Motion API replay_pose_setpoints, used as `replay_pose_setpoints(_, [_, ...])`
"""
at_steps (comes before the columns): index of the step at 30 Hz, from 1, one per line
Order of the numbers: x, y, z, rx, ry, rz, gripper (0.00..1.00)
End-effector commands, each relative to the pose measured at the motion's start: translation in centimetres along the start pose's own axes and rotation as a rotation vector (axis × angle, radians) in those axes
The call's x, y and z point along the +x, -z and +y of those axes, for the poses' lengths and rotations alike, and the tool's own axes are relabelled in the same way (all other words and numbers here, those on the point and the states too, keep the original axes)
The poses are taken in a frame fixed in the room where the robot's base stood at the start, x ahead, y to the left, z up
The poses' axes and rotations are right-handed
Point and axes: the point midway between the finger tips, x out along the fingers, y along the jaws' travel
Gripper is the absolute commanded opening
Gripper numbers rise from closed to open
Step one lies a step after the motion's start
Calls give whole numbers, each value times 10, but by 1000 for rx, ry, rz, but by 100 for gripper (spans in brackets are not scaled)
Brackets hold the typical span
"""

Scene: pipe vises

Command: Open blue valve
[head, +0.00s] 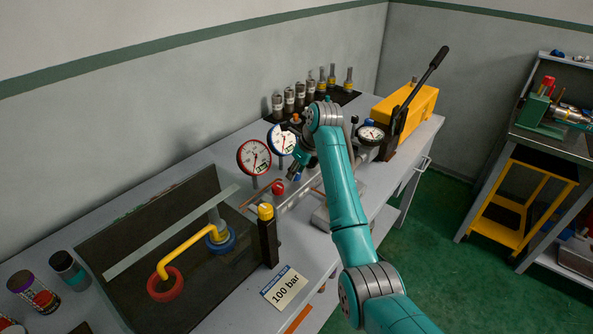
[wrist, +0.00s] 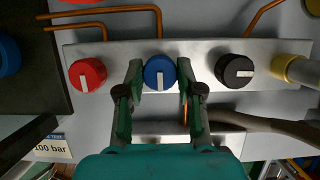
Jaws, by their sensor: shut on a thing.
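The blue valve (wrist: 160,72) is a round knob in the middle of a metal manifold block (wrist: 205,50) in the wrist view. Its white mark stands upright in that view. My gripper (wrist: 160,70) is shut on the blue valve, one finger on its left side and one on its right. In the head view my gripper (head: 303,158) is low over the manifold behind my teal arm, which hides most of the valve.
A red knob (wrist: 87,75) sits left of the blue valve and a black knob (wrist: 235,71) right of it. A red-rimmed gauge (head: 254,157) and a blue-rimmed gauge (head: 281,139) stand close behind. A yellow hand pump (head: 412,106) is farther right.

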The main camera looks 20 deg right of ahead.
Motion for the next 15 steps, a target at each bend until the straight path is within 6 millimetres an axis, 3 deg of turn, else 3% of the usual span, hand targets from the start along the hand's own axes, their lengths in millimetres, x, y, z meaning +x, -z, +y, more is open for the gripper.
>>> replay_pose_setpoints(8, [1,0,0,-81,-36,2,2])
replay_pose_setpoints(15, [0,0,-2,-252,-107,1,2])
